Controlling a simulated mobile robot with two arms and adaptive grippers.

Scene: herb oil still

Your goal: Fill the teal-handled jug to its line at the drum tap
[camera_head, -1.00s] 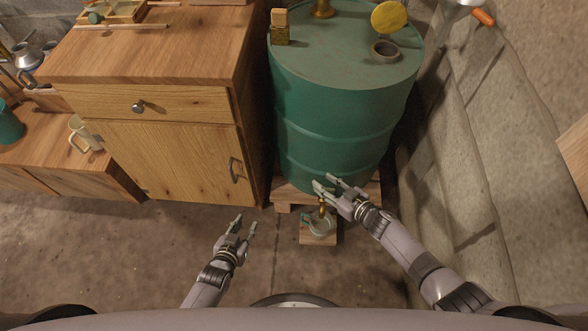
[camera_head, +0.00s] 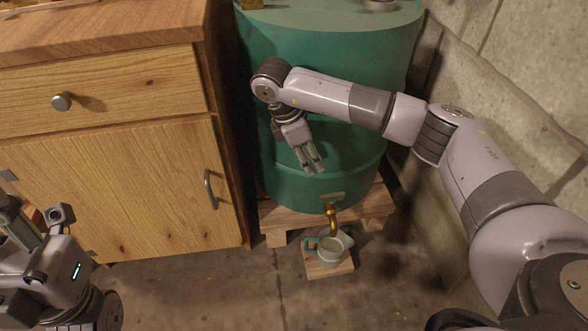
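The jug (camera_head: 330,249) is pale with a teal handle on its left side. It stands upright on a small wooden block (camera_head: 330,270), below the brass tap (camera_head: 332,218) of the green drum (camera_head: 340,105). No stream from the tap is discernible. The jug's line and any liquid level cannot be made out. My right gripper (camera_head: 314,170) points down in front of the drum, above and left of the tap, apart from the jug. Its fingers look parted, with nothing between them. My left gripper (camera_head: 30,225) is partly in view at the lower left; its fingertips are unclear.
A wooden cabinet (camera_head: 110,170) with a drawer and door stands left of the drum. The drum rests on a wooden pallet (camera_head: 285,222). A block wall (camera_head: 500,110) closes off the right side. The concrete floor (camera_head: 220,290) before the cabinet is clear.

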